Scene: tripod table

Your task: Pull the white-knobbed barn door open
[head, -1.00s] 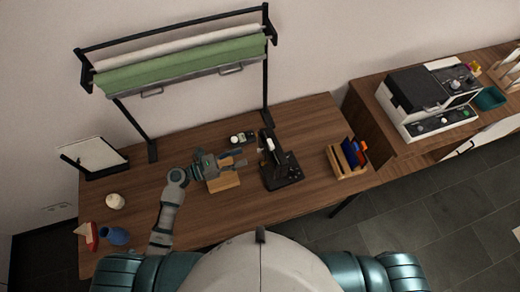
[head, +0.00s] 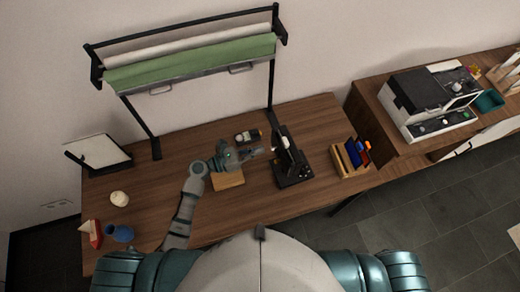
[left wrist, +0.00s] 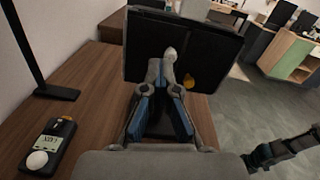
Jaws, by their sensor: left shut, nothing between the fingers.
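A black lamp-like stand (head: 293,172) with upright dark flaps stands on the wooden table, right of my left gripper. In the left wrist view its black panels (left wrist: 215,55) fill the upper middle. A white knob (left wrist: 170,53) shows against them, just beyond my fingertips; a yellow knob (left wrist: 188,82) is lower right. I cannot tell whether the fingers touch the white knob. My left gripper (head: 260,151) is shut and empty, pointing right at the stand; its fingers also show in the left wrist view (left wrist: 166,70).
A wooden block (head: 228,180) lies below my left gripper. A light meter (head: 248,136) lies behind it, and a wooden rack (head: 350,160) with coloured pieces stands right of the stand. A backdrop frame (head: 190,70) rises behind.

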